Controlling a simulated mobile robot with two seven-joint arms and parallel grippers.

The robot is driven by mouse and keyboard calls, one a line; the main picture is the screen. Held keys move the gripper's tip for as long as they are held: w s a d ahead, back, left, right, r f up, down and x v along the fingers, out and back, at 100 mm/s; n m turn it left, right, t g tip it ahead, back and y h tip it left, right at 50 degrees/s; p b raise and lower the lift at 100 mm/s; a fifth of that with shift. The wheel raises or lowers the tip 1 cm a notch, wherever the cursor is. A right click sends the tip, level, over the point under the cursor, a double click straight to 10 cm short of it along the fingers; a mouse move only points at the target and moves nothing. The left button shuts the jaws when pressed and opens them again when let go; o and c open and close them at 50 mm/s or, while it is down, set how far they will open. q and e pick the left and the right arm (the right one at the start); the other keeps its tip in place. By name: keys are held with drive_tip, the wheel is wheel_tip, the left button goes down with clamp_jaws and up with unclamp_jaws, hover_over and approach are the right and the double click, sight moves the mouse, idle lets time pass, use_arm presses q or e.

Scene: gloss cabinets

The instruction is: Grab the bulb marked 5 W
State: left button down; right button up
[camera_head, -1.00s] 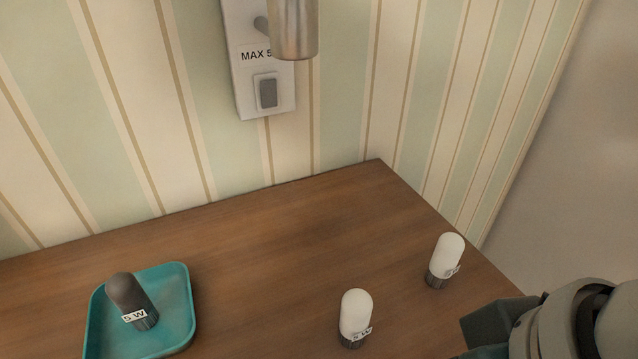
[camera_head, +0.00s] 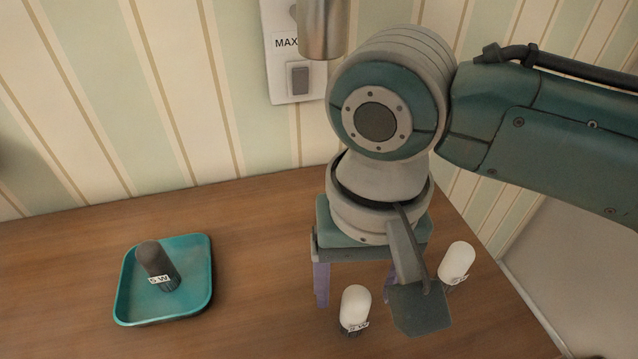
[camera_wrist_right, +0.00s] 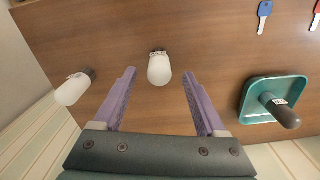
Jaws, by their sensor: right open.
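My right gripper (camera_head: 355,284) is open and empty, pointing down behind the middle white bulb. In the right wrist view that white bulb (camera_wrist_right: 159,70) shows between the purple fingertips, not held, and the dark bulb (camera_wrist_right: 285,115) is to the right. My left gripper is out of view.
A wall plate (camera_head: 284,70) with a switch and a partly hidden MAX label is at the back, beside a metal cylinder (camera_head: 322,28). A blue key (camera_wrist_right: 264,17) and a red key (camera_wrist_right: 317,15) lie on the wooden table (camera_head: 60,262). The table's right edge is close.

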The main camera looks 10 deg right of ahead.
wheel_tip(320, 180, down, 4)
drive_tip(key=shift+s+f+b, duration=0.1)
drive_tip(key=shift+b, duration=0.35)
clamp_jaws()
